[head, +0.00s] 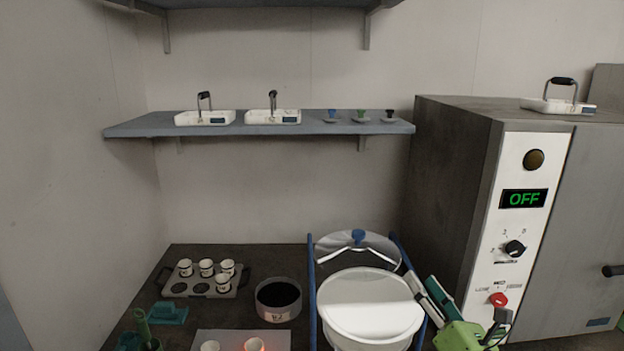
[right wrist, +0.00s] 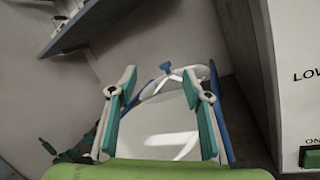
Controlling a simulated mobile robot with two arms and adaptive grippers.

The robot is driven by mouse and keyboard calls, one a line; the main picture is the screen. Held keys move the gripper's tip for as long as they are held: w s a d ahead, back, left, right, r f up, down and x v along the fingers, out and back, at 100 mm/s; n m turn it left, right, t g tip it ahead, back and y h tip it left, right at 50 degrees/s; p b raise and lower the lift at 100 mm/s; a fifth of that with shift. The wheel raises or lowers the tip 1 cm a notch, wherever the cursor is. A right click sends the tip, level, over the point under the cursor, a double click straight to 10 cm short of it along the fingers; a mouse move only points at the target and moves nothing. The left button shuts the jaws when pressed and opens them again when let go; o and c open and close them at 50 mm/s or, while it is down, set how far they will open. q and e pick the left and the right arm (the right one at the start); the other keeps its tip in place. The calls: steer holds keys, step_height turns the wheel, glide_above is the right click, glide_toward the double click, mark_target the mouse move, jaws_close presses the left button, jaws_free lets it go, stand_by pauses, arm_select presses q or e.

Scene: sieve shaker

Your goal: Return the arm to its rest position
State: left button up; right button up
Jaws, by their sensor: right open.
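My right gripper (head: 421,281) is at the lower right of the head view, beside the right blue post of the sieve shaker (head: 312,290). In the right wrist view its two fingers (right wrist: 161,78) are spread apart with nothing between them. Beyond the fingers is the shaker's round white disc (head: 370,303), with a clear clamp plate and blue knob (head: 358,236) above it. I cannot tell whether a finger touches the post.
A grey oven (head: 455,170) with an OFF display (head: 524,199) stands close on the right. A blue shelf (head: 165,125) with white carriers hangs above. A rack of cups (head: 170,288), a dark sieve (head: 278,300) and a green holder (head: 169,314) sit on the dark bench at left.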

steer(key=s+d+f+m+g+h, duration=0.4)
steer(key=s+f+m, duration=0.3)
steer(key=m, duration=0.5)
steer(key=s+d+f+m+g+h, duration=0.2)
steer(key=s+d+f+m+h, duration=0.2)
steer(key=s+f+m+h, duration=0.55)
steer(key=s+a+f+m+g+y, duration=0.3)
steer(key=s+a, duration=0.1)
steer(key=s, duration=0.3)
steer(key=s+a+f+m+g+y, duration=0.3)
steer(key=s+a+f+m+g, duration=0.1)
steer(key=s, duration=0.3)
steer(key=s+a+f+m+g+y, duration=0.2)
steer(key=s+a+f+m+g, duration=0.1)
steer(key=s, duration=0.5)
step_height(320, 180, down, 27)
steer(key=s+g, duration=0.1)
steer(key=s, duration=0.1)
steer(key=s+d+f+g, duration=0.1)
steer(key=s+d+f, duration=0.1)
steer(key=s+f, duration=1.3)
steer(key=shift+s+d+g, duration=0.3)
steer(key=shift+s+d, duration=0.1)
steer(key=shift+s, duration=0.25)
